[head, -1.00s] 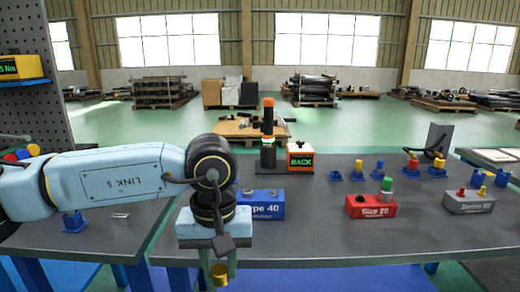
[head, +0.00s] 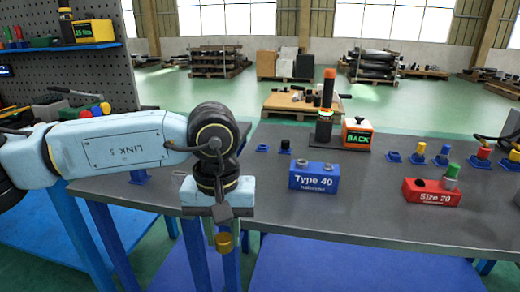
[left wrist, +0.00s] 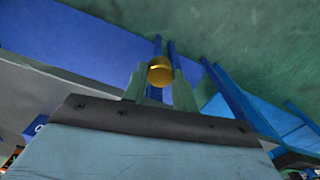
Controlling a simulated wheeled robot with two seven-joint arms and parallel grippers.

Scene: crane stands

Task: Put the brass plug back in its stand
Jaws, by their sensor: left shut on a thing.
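My left gripper (head: 223,232) points down in front of the bench's front edge and is shut on a brass plug (head: 224,242). The plug's round gold end also shows between the fingers in the left wrist view (left wrist: 160,71). A blue stand marked Type 40 (head: 314,178) is on the bench, right of and beyond the gripper; its top has two grey round spots, too small to tell if open. A red stand marked Size 20 (head: 432,193) is further right, with a dark hole and a green-topped plug (head: 451,172). My right gripper is not in view.
The grey bench (head: 350,215) is clear in front of the stands. Small blue holders (head: 394,157), some with coloured plugs, stand behind the red stand. A signal tower (head: 326,110) and a BACK box (head: 357,135) stand at the bench's rear. A pegboard (head: 85,75) is at left.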

